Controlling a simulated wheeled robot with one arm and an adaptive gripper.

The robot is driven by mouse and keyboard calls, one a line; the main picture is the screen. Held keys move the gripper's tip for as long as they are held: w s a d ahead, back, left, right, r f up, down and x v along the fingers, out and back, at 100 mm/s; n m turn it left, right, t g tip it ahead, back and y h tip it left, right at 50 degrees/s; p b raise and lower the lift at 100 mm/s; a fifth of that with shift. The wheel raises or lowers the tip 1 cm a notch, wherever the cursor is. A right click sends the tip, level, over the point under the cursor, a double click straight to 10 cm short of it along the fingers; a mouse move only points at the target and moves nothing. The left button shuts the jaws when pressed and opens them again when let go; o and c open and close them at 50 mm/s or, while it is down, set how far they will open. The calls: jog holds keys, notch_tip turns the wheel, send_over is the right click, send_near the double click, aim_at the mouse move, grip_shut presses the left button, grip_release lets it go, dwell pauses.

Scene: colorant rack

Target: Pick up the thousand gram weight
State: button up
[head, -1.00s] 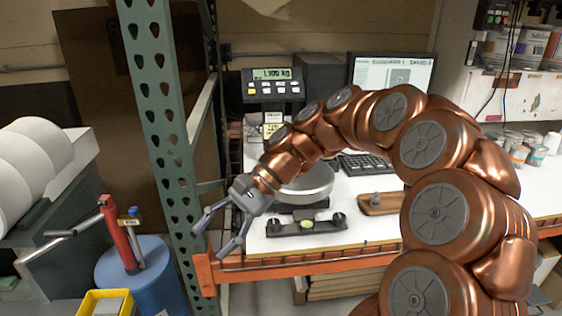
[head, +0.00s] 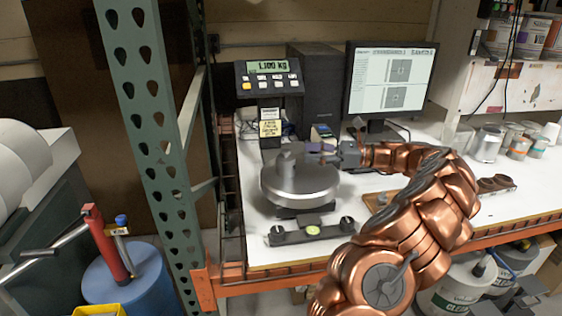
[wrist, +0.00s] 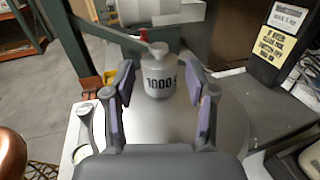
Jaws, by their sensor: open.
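The thousand gram weight (wrist: 160,76) is a light grey cylinder with a narrow knobbed neck, marked "1000 g" in the wrist view. It stands upright on the round metal pan (wrist: 180,125) of the scale. In the head view the weight (head: 288,163) shows small on the pan (head: 300,187). My gripper (wrist: 161,84) is open, with one purple-padded finger at each side of the weight, and gaps show between pads and weight. In the head view my gripper (head: 318,153) reaches in from the right, just above the pan.
The scale display (head: 268,67) reads about 1.100 kg on a post behind the pan. A monitor (head: 388,82) and a black computer case (head: 315,88) stand behind. A wooden block (head: 380,200) lies right of the scale. A green rack upright (head: 150,130) stands at left.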

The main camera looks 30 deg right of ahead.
aim_at(286, 150)
jog(key=shift+x, duration=1.05)
jog(key=shift+p+x, duration=0.95)
jog(key=shift+x, duration=1.75)
jog(key=shift+s+a+f, duration=0.1)
jog(key=shift+c, duration=0.4)
grip_shut()
